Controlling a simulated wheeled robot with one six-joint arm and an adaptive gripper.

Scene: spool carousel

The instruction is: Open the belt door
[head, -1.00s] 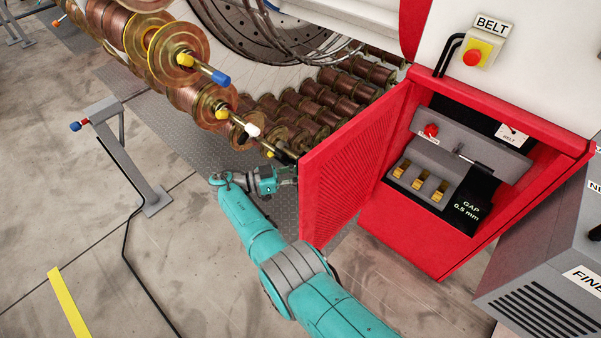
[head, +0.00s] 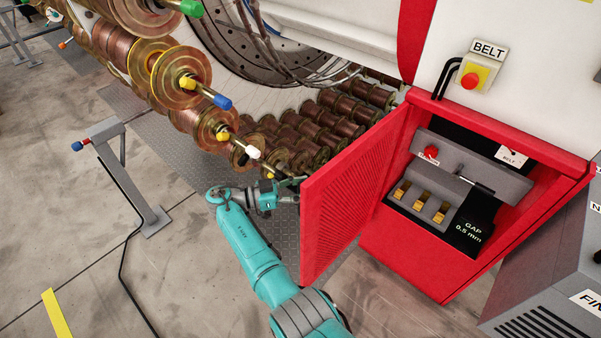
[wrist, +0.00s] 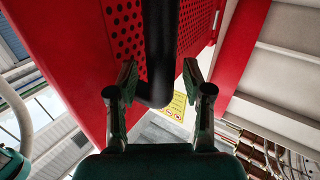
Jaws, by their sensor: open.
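The red belt door (head: 345,195), with a perforated panel, stands swung wide open from the red cabinet (head: 408,250). In the wrist view the door (wrist: 85,60) fills the upper left, with a black bar handle (wrist: 159,45) on it. My gripper (wrist: 160,76) is open, with one finger on each side of the handle's lower end; I cannot tell whether either finger touches it. In the head view my gripper (head: 288,184) is at the door's free edge, its tips partly hidden by the door.
Inside the cabinet are a grey lever panel (head: 452,172), brass blocks (head: 420,203) and a gap display (head: 468,233). A BELT button box (head: 478,70) is above. Copper spools (head: 215,125) crowd behind my gripper.

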